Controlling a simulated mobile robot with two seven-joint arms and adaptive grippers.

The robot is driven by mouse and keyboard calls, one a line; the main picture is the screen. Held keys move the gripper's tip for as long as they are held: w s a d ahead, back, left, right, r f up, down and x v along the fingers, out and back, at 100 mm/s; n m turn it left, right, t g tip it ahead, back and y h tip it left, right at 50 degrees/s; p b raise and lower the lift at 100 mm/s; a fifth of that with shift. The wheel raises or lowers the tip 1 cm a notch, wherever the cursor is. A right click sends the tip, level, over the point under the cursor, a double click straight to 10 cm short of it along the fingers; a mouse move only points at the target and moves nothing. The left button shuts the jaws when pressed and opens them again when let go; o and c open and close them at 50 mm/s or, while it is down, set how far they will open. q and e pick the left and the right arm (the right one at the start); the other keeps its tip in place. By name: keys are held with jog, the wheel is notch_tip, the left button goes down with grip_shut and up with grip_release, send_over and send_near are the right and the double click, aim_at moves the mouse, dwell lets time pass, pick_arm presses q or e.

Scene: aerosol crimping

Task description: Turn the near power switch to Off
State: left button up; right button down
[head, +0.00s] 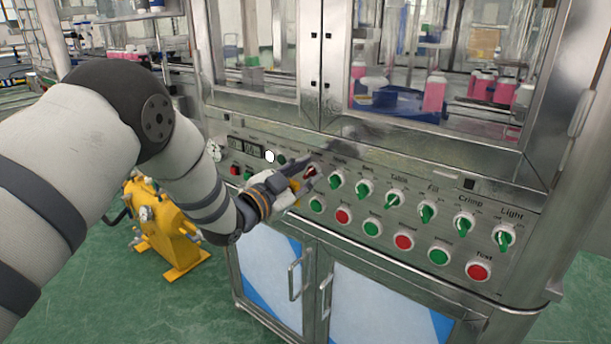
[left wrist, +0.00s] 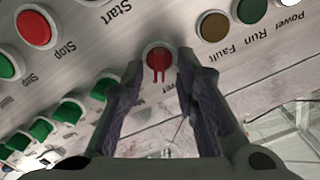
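The power switch (head: 311,171) is a red rotary knob in a pale round collar on the machine's sloping metal panel, at the left end of a row of green knobs. In the left wrist view the red knob (left wrist: 158,62) shows between my fingertips. My left gripper (head: 302,177) is at the knob, with its fingers open, one on each side. A gap seems to show between each finger and the knob; I cannot tell whether either touches. The head view partly hides the knob behind the gripper. My right gripper is not in view.
Green rotary knobs (head: 395,201) continue right along the panel, with green and red push buttons (head: 403,242) below. A Stop button (left wrist: 34,29) and indicator lamps (left wrist: 214,25) lie near the gripper. Glass doors stand above, and a yellow machine (head: 165,228) stands at lower left.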

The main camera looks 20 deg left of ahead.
pick_arm(q)
grip_shut()
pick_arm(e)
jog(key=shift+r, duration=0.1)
pick_arm(q)
jog(key=n, duration=0.2)
jog(key=n+p, duration=0.1)
jog(key=shift+a+r+n, duration=0.15)
jog(key=shift+a+n, duration=0.05)
jog(key=shift+n, duration=0.2)
jog(key=n, duration=0.3)
jog(key=shift+a+n, duration=0.1)
jog(key=shift+n, duration=0.2)
jog(key=shift+w+a+f+n, duration=0.1)
jog(key=shift+n, duration=1)
jog(key=shift+f+n, duration=0.1)
jog(key=shift+n, duration=1)
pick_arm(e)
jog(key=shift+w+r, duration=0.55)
pick_arm(q)
grip_release()
